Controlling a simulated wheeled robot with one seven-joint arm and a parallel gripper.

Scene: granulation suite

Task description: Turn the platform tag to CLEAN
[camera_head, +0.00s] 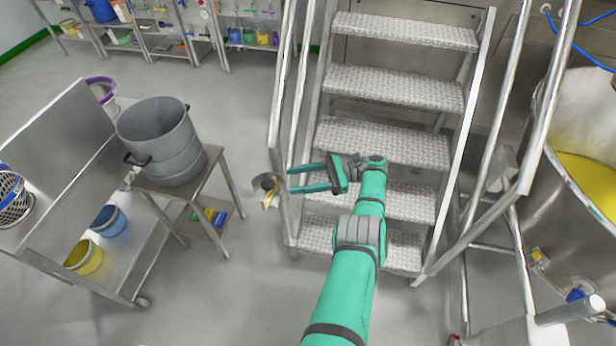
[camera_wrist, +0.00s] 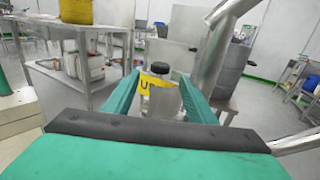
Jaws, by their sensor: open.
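The platform tag (camera_head: 270,197) hangs at the left stair post in the head view, small, with yellow showing beside a curved grey plate (camera_head: 261,184). In the wrist view the yellow tag (camera_wrist: 146,82) shows part of its lettering, a "U" and part of another letter. A grey plate (camera_wrist: 165,102) covers the rest, and a black knob (camera_wrist: 157,69) stands above it. My gripper (camera_head: 291,179) is open, its two green fingers pointing left at the tag. In the wrist view my gripper (camera_wrist: 160,82) has the tag between its fingertips in the picture; I cannot tell whether it touches.
Metal steps (camera_head: 380,140) with handrails stand right behind my arm. A grey bucket (camera_head: 162,140) sits on a small steel stand at left, beside a trolley (camera_head: 128,275) with blue and yellow buckets. A large vessel (camera_head: 560,240) with yellow contents stands at right. Floor between stand and steps is clear.

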